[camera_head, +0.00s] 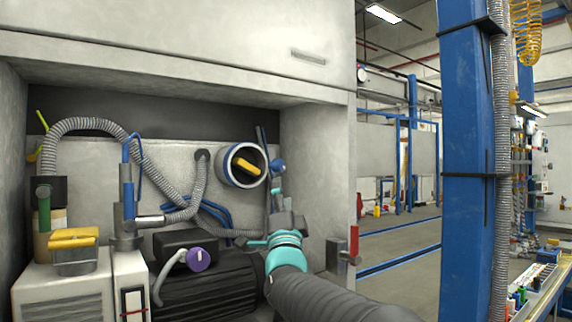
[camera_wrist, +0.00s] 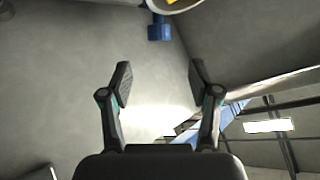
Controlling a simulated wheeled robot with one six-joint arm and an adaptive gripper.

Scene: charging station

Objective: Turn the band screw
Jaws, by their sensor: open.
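The band screw (camera_head: 277,166) is a small blue knob at the right side of a blue-and-white ring (camera_head: 232,177) on the cabinet's back wall. A yellow handle (camera_head: 246,167) sits inside the ring. In the wrist view the band screw (camera_wrist: 160,29) hangs below the ring's edge at the top. My gripper (camera_head: 276,193) is just below the band screw in the head view. In the wrist view my gripper (camera_wrist: 160,72) is open and empty, its fingers apart on either side of the screw's line, with the screw beyond the fingertips. The gripper's fingers are small and partly unclear in the head view.
The cabinet's right wall (camera_head: 318,160) stands close beside my gripper. A grey corrugated hose (camera_head: 85,125) and blue cables (camera_head: 205,212) run left of it. A dark motor (camera_head: 205,290) and a purple knob (camera_head: 199,259) lie below. A red-handled switch (camera_head: 354,245) is at the right.

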